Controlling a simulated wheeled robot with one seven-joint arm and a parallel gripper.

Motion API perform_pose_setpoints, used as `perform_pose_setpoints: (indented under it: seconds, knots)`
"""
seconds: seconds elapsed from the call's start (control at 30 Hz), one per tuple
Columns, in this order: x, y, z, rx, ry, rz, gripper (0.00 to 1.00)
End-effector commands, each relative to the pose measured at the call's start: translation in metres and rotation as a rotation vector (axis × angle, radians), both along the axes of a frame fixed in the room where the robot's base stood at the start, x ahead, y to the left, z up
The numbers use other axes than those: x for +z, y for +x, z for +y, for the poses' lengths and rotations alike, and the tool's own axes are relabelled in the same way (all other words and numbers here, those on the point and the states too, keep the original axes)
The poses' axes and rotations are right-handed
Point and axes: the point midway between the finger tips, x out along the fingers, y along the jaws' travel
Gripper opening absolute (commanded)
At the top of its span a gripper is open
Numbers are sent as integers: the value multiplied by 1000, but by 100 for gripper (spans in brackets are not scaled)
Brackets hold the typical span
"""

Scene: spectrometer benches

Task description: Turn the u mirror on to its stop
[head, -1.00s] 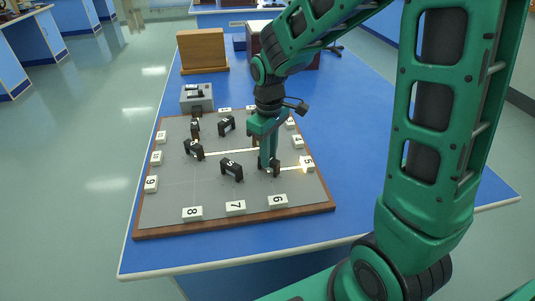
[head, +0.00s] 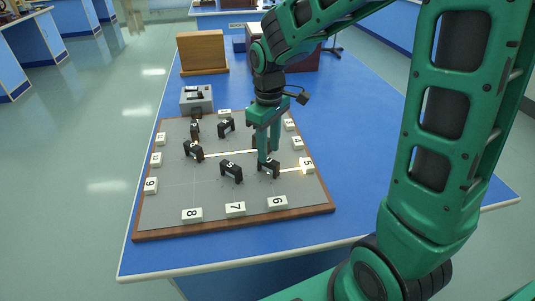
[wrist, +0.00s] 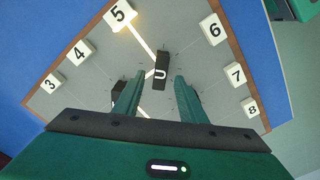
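The u mirror (head: 269,169) is a small black upright piece with a white letter on top. It stands on the grey board near the block marked 5. In the wrist view the u mirror (wrist: 161,72) lies in the gap between my fingertips, with grey board visible on both sides of it. My gripper (head: 267,157) is open and points down over the mirror. In the wrist view my gripper (wrist: 160,77) shows two separated green fingers. The head view partly hides the mirror behind a finger, and its stop cannot be made out.
The board (head: 165,212) has a wooden rim and numbered white blocks, such as 5 (head: 306,165). Other black mirrors stand close by, including the s mirror (head: 231,171). A bright beam runs between block 5 and the u mirror. A grey box (head: 196,101) stands behind the board.

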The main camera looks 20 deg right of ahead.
Motion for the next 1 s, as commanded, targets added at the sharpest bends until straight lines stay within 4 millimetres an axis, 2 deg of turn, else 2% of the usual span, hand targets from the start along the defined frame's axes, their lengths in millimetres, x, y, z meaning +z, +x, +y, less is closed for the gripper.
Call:
perform_pose_setpoints:
  seconds: [0.03, 0.2, 0.4, 0.6, 1.0]
  knots:
    - [12, 2, 0, -1, 1, -7, 38]
    - [43, 2, 0, -1, 1, -4, 38]
    - [67, 2, 0, 0, 0, -2, 38]
    - [75, 1, 0, 0, 1, -1, 38]
    - [74, 1, 0, -1, 0, 0, 38]
